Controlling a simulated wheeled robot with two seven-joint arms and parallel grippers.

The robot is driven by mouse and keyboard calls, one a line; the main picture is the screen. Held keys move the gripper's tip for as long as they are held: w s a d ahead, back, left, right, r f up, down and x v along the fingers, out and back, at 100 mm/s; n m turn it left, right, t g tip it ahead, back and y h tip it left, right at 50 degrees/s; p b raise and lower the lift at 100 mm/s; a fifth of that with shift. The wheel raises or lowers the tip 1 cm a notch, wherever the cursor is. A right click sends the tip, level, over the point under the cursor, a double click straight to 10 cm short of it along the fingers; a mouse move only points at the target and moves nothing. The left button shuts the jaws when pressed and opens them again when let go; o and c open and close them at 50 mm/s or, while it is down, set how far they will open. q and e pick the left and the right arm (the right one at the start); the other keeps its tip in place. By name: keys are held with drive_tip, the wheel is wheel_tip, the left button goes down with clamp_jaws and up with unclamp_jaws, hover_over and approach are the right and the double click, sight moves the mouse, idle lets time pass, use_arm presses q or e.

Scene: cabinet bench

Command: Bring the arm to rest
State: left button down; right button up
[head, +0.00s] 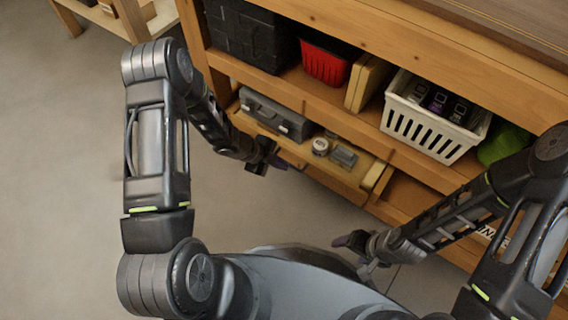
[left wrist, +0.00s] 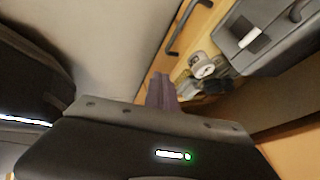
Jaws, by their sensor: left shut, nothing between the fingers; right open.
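My left gripper (head: 268,160) hangs in front of the lower part of the wooden bench, near an open drawer. Its fingers (left wrist: 161,92) are together and empty in the left wrist view. My right gripper (head: 358,243) is at the lower middle of the head view, above the floor and in front of the bench. It is open, and I see nothing held in it.
The open drawer (head: 372,178) holds a grey case (head: 274,115), a round white-topped item (head: 320,146) and a small grey item (head: 343,156). The shelf above bears a red bin (head: 325,62) and a white basket (head: 426,132). The floor (head: 60,190) at left is clear.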

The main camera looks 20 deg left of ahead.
idle(0.4)
use_arm(q)
drive_tip(key=s+d+n+g+y, duration=0.1)
drive_tip(key=s+d+n, duration=0.3)
drive_tip(key=s+n, duration=0.7)
drive_tip(key=s+d+n+g+y, duration=0.15)
drive_tip(key=s+d+n, duration=0.25)
drive_tip(key=s+n, duration=0.7)
wheel_tip(320, 180, up, 30)
drive_tip(key=d+p, duration=0.2)
drive_tip(key=p, duration=2.7)
drive_tip(key=shift+s+g+p, duration=0.3)
drive_tip(key=shift+g+p, duration=0.05)
use_arm(e)
wheel_tip(320, 180, up, 30)
drive_tip(key=s+a, duration=0.2)
drive_tip(key=shift+f, duration=0.15)
use_arm(q)
drive_tip(key=shift+h, duration=0.25)
